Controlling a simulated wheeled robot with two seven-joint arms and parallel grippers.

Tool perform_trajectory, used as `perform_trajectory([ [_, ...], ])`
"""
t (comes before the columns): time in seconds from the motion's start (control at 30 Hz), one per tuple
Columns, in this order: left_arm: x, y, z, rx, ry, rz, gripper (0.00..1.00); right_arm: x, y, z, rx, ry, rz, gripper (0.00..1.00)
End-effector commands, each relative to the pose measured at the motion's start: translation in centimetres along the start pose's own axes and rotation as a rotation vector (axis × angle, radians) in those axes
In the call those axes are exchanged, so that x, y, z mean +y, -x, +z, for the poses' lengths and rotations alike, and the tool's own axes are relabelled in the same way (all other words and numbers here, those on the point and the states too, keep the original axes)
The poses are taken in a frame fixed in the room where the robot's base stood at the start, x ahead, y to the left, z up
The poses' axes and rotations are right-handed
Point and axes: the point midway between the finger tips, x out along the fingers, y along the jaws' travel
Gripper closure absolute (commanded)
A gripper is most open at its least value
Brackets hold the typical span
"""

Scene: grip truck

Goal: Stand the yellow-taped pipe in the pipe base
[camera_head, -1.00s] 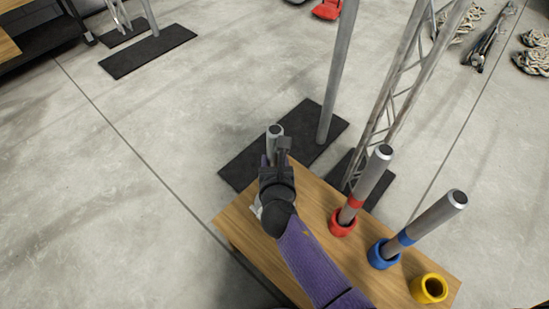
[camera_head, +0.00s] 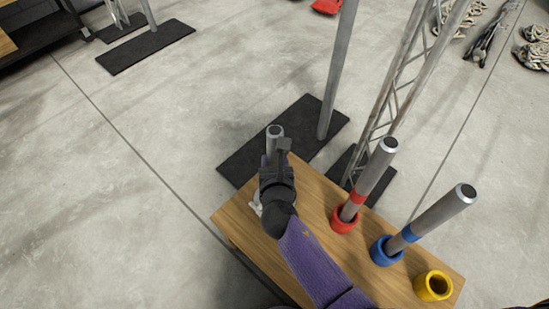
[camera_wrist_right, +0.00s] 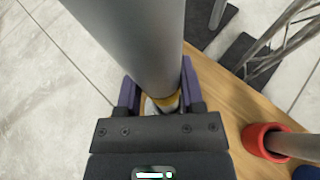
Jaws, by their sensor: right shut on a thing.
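The yellow-taped pipe (camera_wrist_right: 135,40) is a thick grey tube with yellow tape near its lower end, seen in the right wrist view. My right gripper (camera_wrist_right: 155,95) is shut around it. In the head view my right gripper (camera_head: 278,165) is over the table's left end, and the pipe's hollow top (camera_head: 274,131) shows just beyond it. The wrist and arm hide the pipe's lower part there. A yellow ring-shaped pipe base (camera_head: 433,286) stands empty at the table's right end, apart from the held pipe. My left gripper is not in view.
On the wooden table (camera_head: 312,200), a red base (camera_head: 345,219) and a blue base (camera_head: 386,250) each hold a tilted-looking grey pipe. A white object (camera_head: 256,203) shows partly beside my wrist. Poles and a truss on black plates (camera_head: 245,150) stand behind the table.

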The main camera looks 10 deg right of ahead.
Motion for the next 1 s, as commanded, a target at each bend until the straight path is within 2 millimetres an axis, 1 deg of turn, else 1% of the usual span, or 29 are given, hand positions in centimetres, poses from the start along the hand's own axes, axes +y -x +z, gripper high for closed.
perform_trajectory([
  [0.03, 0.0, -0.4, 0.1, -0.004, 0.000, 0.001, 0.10, 0.0, -0.2, -0.5, 0.001, 0.001, 0.000, 1.00],
  [0.53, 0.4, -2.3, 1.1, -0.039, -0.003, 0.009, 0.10, 0.0, -1.2, -3.1, 0.001, 0.002, 0.000, 1.00],
  [0.67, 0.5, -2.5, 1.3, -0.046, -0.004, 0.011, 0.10, 0.0, -1.4, -3.4, 0.000, 0.001, 0.000, 1.00],
  [0.93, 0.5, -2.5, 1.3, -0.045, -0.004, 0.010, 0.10, 0.0, -1.4, -3.3, -0.001, 0.001, 0.000, 1.00],
  [1.0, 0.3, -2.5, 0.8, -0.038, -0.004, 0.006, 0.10, 0.0, -1.4, -3.3, -0.001, 0.001, 0.000, 1.00],
])
